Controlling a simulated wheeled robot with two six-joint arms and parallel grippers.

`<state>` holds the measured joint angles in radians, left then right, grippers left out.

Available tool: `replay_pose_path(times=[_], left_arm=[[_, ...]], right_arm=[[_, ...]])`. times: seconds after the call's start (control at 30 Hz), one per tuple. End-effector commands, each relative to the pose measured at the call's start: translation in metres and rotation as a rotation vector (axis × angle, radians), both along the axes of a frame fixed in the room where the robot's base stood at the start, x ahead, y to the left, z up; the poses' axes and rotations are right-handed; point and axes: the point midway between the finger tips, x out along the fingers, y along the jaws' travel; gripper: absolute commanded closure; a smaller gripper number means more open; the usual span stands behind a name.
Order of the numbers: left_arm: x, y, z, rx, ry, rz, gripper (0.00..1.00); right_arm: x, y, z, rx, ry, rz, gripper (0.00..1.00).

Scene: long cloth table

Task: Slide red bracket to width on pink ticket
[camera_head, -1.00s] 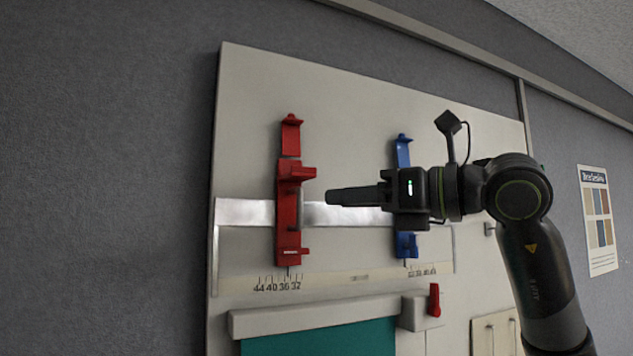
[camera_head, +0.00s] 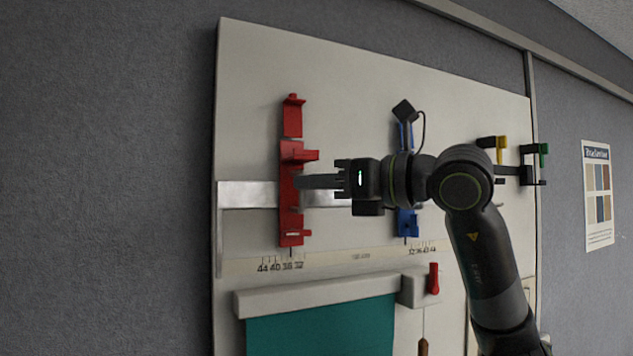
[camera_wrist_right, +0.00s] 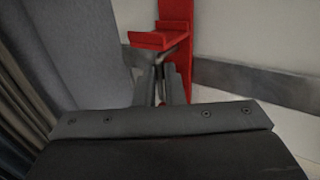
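The red bracket (camera_head: 291,205) is upright on the board, over the metal rail at the left, with its lower tip near the 36–32 marks of the scale (camera_head: 285,265). It also shows in the wrist view (camera_wrist_right: 178,18). My right gripper (camera_head: 300,182) reaches in from the right, fingertips at the bracket's middle. In the wrist view its two fingers (camera_wrist_right: 161,85) are a narrow gap apart, just below the bracket's red ledge. Whether they hold anything is unclear. I see no pink ticket. My left gripper is out of view.
A blue bracket (camera_head: 407,223) stands on the rail at the right, partly behind my right arm. Below are a pale bar (camera_head: 315,290) with a teal sheet (camera_head: 322,328) and a red lever (camera_head: 433,278). Yellow (camera_head: 502,149) and green (camera_head: 541,149) pieces sit at upper right.

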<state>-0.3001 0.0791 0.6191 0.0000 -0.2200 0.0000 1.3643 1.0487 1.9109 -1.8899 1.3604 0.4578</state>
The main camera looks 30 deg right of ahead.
Motion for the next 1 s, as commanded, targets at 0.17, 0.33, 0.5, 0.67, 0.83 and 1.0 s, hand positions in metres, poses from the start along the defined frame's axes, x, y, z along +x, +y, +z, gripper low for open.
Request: replay_pose_path(times=[0.17, 0.33, 0.5, 0.67, 0.83, 1.0], left_arm=[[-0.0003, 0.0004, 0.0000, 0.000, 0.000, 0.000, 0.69], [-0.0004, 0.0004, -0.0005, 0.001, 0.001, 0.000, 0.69], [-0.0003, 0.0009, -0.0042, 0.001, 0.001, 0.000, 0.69], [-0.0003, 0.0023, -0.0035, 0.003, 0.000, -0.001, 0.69], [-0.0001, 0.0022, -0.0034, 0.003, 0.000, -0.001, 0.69], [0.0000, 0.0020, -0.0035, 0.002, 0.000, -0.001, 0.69]], right_arm=[[-0.0002, 0.0002, 0.0001, 0.000, 0.000, 0.001, 1.00], [-0.0003, 0.0001, -0.0002, 0.000, 0.000, 0.001, 1.00], [-0.0003, -0.0017, -0.0001, 0.001, 0.000, 0.000, 1.00], [-0.0004, -0.0013, 0.0002, 0.000, 0.000, 0.001, 1.00], [-0.0004, -0.0013, 0.0002, 0.000, 0.000, 0.001, 0.71], [-0.0004, -0.0013, 0.0003, 0.000, 0.000, 0.001, 0.69]])
